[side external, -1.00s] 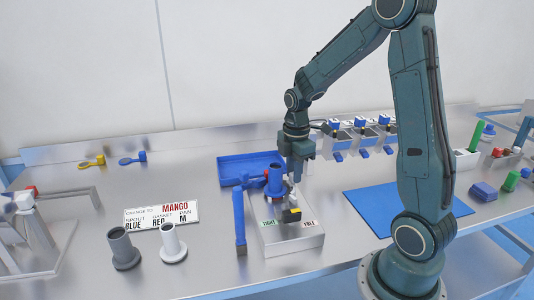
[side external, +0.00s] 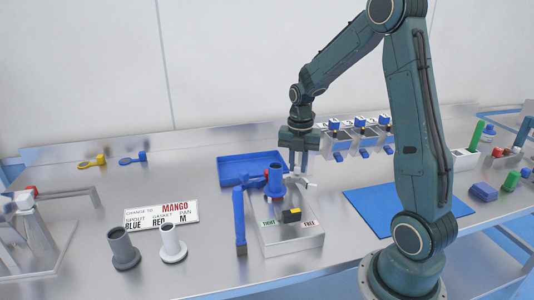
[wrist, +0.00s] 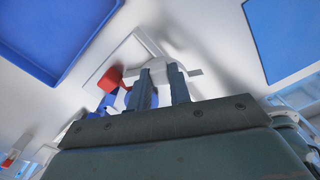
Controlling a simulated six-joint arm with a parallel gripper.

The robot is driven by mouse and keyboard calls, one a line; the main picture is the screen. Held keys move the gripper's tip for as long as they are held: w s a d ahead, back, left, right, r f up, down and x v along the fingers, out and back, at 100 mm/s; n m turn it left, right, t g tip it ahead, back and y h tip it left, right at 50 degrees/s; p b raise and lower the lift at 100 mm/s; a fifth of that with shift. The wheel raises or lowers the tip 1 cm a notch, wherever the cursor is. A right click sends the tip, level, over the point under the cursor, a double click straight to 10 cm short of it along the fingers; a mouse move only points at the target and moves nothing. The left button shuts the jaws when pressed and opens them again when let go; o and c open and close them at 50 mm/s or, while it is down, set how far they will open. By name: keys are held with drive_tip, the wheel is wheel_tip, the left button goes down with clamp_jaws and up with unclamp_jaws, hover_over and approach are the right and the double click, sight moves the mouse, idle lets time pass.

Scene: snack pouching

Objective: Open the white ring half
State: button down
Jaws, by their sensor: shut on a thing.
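The white ring half (side external: 305,182) is at the right of the blue spout (side external: 275,182) on the metal fixture block (side external: 290,238). My gripper (side external: 299,174) points down at the white half, with its fingers close together on it. In the wrist view, the white half (wrist: 188,72) shows at the fingertips (wrist: 162,72); the fingers hide part of it. A red part (wrist: 109,80) and some blue of the spout show to the left of and behind the fingers. Whether the white half still touches the spout is hard to tell.
A blue tray (side external: 232,172) lies behind the fixture and a blue mat (side external: 358,208) to its right. Dark and white flanged tubes (side external: 122,248) and a sign (side external: 160,215) stand further left.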

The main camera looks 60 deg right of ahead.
sight(298, 165)
drive_tip(key=shift+w+d+n, duration=0.1)
drive_tip(key=shift+d+n, duration=0.05)
drive_tip(key=shift+n, duration=0.25)
drive_tip(key=c, duration=1.3)
unclamp_jaws()
drive_tip(key=shift+r, duration=0.1)
wheel_tip(298, 165, up, 14)
drive_tip(key=shift+f, duration=0.15)
